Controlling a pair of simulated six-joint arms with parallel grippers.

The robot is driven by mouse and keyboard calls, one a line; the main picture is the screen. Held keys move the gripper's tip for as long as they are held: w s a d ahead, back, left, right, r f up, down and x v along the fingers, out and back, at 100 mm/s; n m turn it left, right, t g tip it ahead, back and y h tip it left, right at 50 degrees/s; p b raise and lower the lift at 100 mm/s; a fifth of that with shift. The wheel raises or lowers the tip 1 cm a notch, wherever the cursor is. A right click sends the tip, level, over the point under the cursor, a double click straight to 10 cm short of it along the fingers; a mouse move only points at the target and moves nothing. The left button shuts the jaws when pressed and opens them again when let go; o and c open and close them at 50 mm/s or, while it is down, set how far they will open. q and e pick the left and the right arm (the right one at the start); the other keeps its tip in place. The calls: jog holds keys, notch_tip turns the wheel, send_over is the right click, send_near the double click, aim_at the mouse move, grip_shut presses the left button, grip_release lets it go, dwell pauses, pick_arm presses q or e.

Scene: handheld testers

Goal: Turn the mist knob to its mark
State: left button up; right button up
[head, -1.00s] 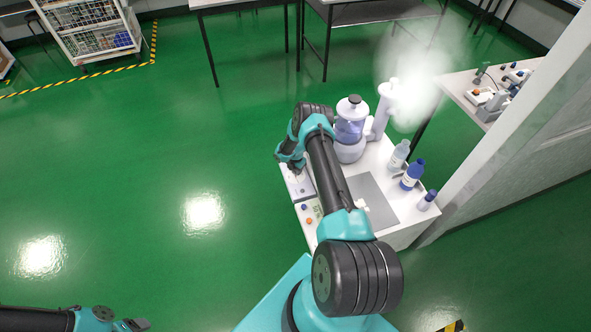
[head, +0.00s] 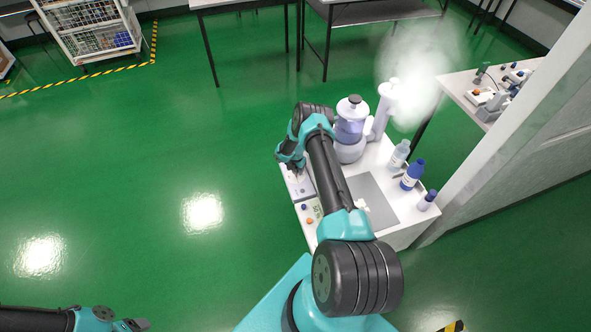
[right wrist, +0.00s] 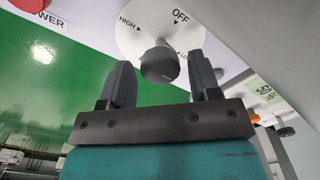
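The dark grey mist knob (right wrist: 159,65) sits on a white round dial (right wrist: 155,28) marked HIGH and OFF on a white panel. In the right wrist view my right gripper (right wrist: 163,75) is open, with one finger on each side of the knob and gaps showing. In the head view my right gripper (head: 293,163) is at the left edge of the white cart, where the knob is hidden. The white mister with a clear tank (head: 350,130) stands behind the arm, and mist leaves its spout (head: 387,95). My left gripper (head: 135,325) is at the bottom left, partly cut off.
A red POWER button (right wrist: 30,4) is left of the dial. Green floor is clear at left.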

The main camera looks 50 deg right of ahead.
jog(key=shift+o, duration=0.6)
jog(key=shift+r, duration=0.15)
jog(key=shift+d+r, duration=0.1)
jog(key=shift+r, duration=0.15)
notch_tip(320, 180, up, 17)
jog(key=shift+f, duration=0.2)
